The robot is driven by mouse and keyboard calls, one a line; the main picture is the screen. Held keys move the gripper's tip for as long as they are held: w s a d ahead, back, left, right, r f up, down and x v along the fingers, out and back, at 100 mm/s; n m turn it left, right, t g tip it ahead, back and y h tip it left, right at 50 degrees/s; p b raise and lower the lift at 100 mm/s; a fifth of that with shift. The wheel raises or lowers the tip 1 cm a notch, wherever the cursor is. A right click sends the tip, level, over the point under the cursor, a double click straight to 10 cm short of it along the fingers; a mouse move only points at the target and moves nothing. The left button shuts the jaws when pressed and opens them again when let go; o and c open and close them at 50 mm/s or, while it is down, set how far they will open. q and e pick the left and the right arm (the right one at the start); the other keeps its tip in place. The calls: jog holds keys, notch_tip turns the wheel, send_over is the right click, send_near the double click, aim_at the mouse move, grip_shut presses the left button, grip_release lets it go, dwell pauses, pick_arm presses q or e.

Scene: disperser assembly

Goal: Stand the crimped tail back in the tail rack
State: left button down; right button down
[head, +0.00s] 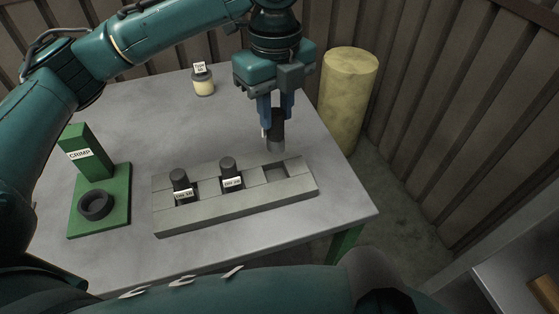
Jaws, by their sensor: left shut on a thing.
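The crimped tail (276,139) is a dark grey cylinder held upright by my left gripper (276,112), whose blue fingers are shut on its upper part. The tail rack (235,212) is a long grey block on the table. Its right slot (276,173) is empty. The tail's lower end shows just above this slot in the picture, apart from it; the exact height is hard to tell. Two other dark tails with white labels stand in the left slot (180,181) and the middle slot (230,172). My right gripper is not in view.
A green crimp stand (75,148) with a dark ring (96,205) on its base is at the table's left. A small labelled jar (203,84) stands at the back. A yellow drum (347,95) is beyond the table's right edge. The grey table (140,138) is clear behind the rack.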

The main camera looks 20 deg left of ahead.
aim_at(276, 148)
pick_arm(q)
notch_tip(276, 148, down, 9)
jog(key=shift+a+b, duration=0.1)
jog(key=shift+b, duration=0.3)
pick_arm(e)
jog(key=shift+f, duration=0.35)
pick_arm(q)
jog(key=c, duration=1.1)
grip_release()
jog(key=shift+f, duration=0.1)
jog(key=shift+c, duration=0.2)
notch_tip(276, 148, up, 11)
jog(key=shift+r+p, duration=0.15)
jog(key=shift+p, duration=0.4)
jog(key=shift+r, duration=0.55)
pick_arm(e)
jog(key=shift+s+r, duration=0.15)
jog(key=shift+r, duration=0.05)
